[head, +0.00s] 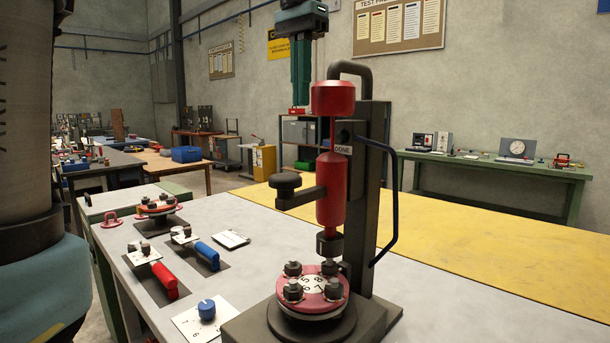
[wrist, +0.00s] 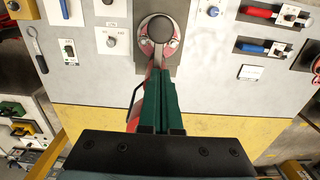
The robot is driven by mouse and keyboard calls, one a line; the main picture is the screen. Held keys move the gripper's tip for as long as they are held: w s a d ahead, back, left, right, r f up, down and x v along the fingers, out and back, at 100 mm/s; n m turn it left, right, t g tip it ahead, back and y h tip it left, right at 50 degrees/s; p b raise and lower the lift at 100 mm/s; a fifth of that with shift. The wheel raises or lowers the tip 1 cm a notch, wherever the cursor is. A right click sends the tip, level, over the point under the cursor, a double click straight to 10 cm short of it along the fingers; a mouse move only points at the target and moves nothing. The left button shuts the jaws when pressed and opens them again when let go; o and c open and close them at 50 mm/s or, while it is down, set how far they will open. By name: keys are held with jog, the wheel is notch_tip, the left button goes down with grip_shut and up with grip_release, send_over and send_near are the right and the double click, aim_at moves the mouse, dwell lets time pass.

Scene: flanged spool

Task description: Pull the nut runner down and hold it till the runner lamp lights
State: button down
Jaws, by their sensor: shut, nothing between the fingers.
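The nut runner (head: 332,190) has a red body and cap and hangs upright on a dark column. Its dark handle with a round black knob (head: 287,182) sticks out to the left; the knob shows from above in the wrist view (wrist: 160,29). My gripper (head: 300,105) is shut and empty, its green fingers pointing down, above handle height and apart from it. The runner lamp (head: 343,135), above the DONE label, looks dark. The red flanged spool (head: 322,309) with several bolts sits below the runner; the socket is close over its rear bolt, contact unclear.
A black bent tube (head: 391,210) runs along the column's right side. The grey bench holds a red-handled tool (head: 165,280), a blue-handled tool (head: 207,253), a dial plate with a blue knob (head: 207,310) and another red flanged part (head: 157,205). The yellow surface (head: 460,240) behind is clear.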

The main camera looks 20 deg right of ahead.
aim_at(300, 192)
notch_tip(300, 192, down, 14)
jog(key=shift+p, duration=1)
notch_tip(300, 192, down, 6)
jog(key=b, duration=0.3)
jog(key=shift+r, duration=0.15)
jog(key=shift+a, duration=0.1)
